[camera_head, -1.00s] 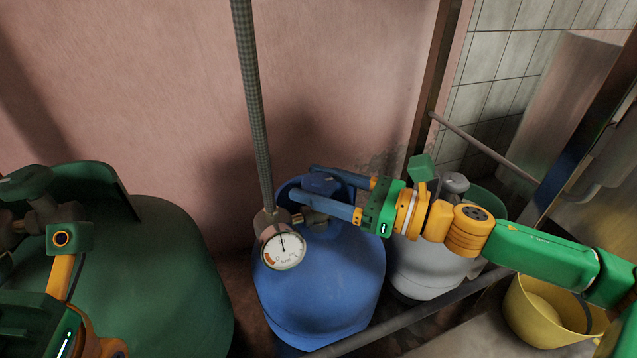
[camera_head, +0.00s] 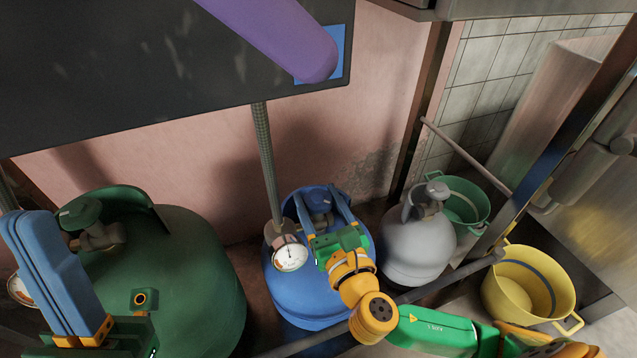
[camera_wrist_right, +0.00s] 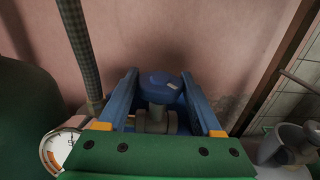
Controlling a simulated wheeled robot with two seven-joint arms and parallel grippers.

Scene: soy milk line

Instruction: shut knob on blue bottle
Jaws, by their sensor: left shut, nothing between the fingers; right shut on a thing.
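The blue bottle (camera_head: 285,290) stands upright on the floor near the middle of the head view. Its blue knob (camera_head: 319,199) sits on the valve inside the collar, and the knob also shows in the right wrist view (camera_wrist_right: 162,84). My right gripper (camera_head: 315,193) reaches in from the front right and is shut on the knob, one blue finger on each side; its fingers flank the knob in the wrist view (camera_wrist_right: 163,82). My left gripper (camera_head: 22,220) is shut and empty, raised in front of the green bottle at the far left.
A pressure gauge (camera_head: 290,257) on a hose (camera_head: 265,160) hangs close left of the blue bottle. A large green bottle (camera_head: 195,290) stands left, a grey bottle (camera_head: 418,250) right. A yellow bucket (camera_head: 525,290) is further right. A dark panel (camera_head: 120,70) crosses the top left.

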